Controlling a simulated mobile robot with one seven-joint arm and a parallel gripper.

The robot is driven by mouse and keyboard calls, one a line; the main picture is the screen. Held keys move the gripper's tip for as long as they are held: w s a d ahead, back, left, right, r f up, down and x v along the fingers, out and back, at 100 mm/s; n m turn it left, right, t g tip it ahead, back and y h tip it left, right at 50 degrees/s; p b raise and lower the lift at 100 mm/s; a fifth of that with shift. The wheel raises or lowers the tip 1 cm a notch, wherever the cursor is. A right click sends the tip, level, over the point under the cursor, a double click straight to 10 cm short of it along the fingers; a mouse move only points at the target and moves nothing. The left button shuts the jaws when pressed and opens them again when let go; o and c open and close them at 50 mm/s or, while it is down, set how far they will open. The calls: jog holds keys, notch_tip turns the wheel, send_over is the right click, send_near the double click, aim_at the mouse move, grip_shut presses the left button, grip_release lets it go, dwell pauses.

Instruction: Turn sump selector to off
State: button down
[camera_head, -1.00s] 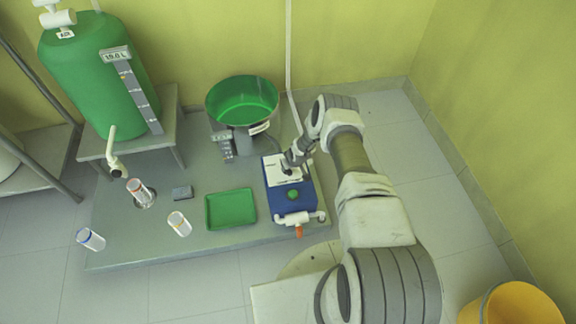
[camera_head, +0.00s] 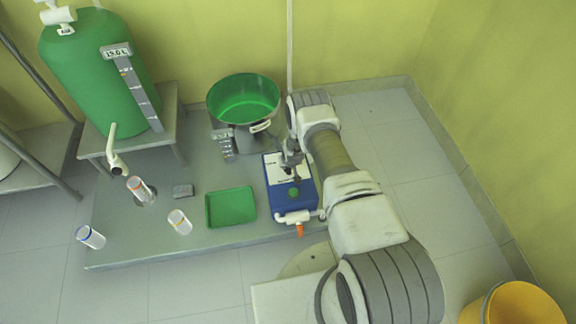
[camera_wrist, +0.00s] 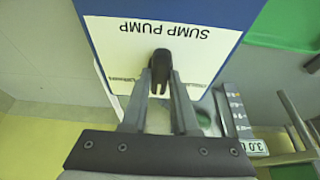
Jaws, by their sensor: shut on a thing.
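The sump pump is a blue box (camera_head: 292,198) with a white label panel and a green round button on top; it stands on the grey platform in the head view. In the wrist view its panel (camera_wrist: 120,40) reads "SUMP PUMP" upside down. The black selector knob (camera_wrist: 161,62) stands on that panel, between my fingertips. My gripper (camera_wrist: 160,80) is shut on the knob, with one finger on each side. In the head view my gripper (camera_head: 289,168) is over the panel and hides the knob and part of the label, so the selector's setting is not readable.
A green basin (camera_head: 243,98) stands behind the pump, and a green tray (camera_head: 230,207) lies to its left. Several clear cylinders, one of them here (camera_head: 179,222), stand further left. A large green tank (camera_head: 98,75) is at back left. A yellow bucket (camera_head: 512,305) is at lower right.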

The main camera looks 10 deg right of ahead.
jog(key=c, duration=0.7)
grip_release()
jog(key=p+v, duration=0.7)
jog(key=v, duration=1)
jog(key=shift+r, duration=0.25)
